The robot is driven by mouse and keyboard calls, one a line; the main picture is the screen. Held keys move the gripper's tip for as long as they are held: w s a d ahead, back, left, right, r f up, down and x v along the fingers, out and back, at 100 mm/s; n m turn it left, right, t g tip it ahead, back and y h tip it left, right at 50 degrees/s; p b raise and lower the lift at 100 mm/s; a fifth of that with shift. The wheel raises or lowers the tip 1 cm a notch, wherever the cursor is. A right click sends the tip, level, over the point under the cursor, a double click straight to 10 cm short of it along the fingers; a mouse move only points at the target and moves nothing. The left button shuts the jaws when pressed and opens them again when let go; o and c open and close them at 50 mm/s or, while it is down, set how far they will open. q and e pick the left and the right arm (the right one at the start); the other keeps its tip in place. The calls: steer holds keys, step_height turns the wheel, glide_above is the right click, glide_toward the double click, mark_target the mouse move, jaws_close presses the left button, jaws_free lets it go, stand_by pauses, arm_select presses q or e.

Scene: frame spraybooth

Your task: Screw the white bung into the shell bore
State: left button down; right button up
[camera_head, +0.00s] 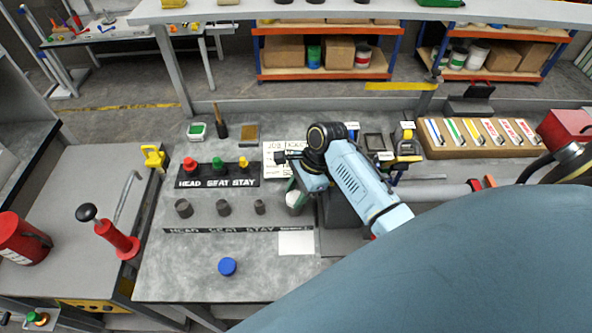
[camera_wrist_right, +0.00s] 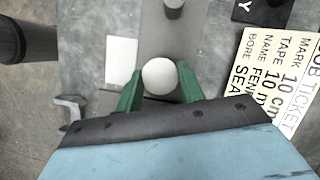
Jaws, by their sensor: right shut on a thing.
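The white bung (camera_wrist_right: 160,76) shows as a round pale top between the green fingertips of my right gripper (camera_wrist_right: 160,84) in the wrist view. The gripper is shut on it. In the head view the white bung (camera_head: 293,198) shows below my right gripper (camera_head: 298,192), near the right end of the grey rack. Whether it touches the rack or hangs above it, I cannot tell. I cannot make out the shell bore for certain. My left gripper is not in view.
The grey rack (camera_head: 190,230) holds grey cylinders. Behind it a black rack (camera_head: 244,181) holds red, green and yellow plugs. A job ticket (camera_wrist_right: 268,85), a white card (camera_head: 296,242) and a blue cap (camera_head: 227,267) lie on the bench. The front left of the bench is mostly clear.

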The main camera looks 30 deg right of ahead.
steer(key=m+t, duration=0.1)
steer(key=m, duration=0.2)
steer(key=shift+s+a, duration=0.1)
steer(key=shift+m+t+h, duration=0.3)
steer(key=shift+m+t, duration=0.1)
steer(key=shift+m, duration=0.4)
steer(key=m, duration=0.3)
steer(key=shift+a+t+h, duration=0.1)
steer(key=shift+t+h, duration=0.3)
steer(key=shift+m, duration=0.8)
